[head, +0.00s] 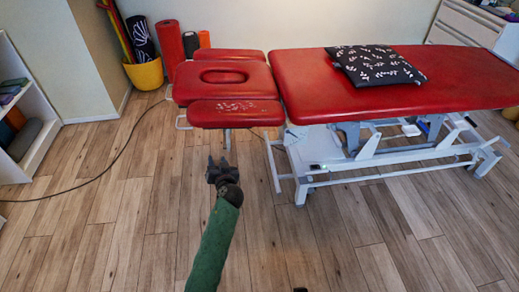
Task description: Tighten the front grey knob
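The red treatment table (450,80) has a head section with a face-hole cushion (190,82) and a worn front armrest pad (235,112). I cannot make out a grey knob; the front pad may hide it. A thin grey post (227,138) shows just below that pad. My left gripper (217,160) is on a green-sleeved arm, in front of and below the front pad in the picture. Its two dark fingers look apart, with nothing between them. My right gripper is not recognisable in view.
A black patterned pillow (375,66) lies on the table. The white table frame (345,165) stands to the right of my gripper. A dark cable (95,180) crosses the floor at left. A yellow bucket (145,75) and white shelf (38,120) stand left. The near wooden floor is clear.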

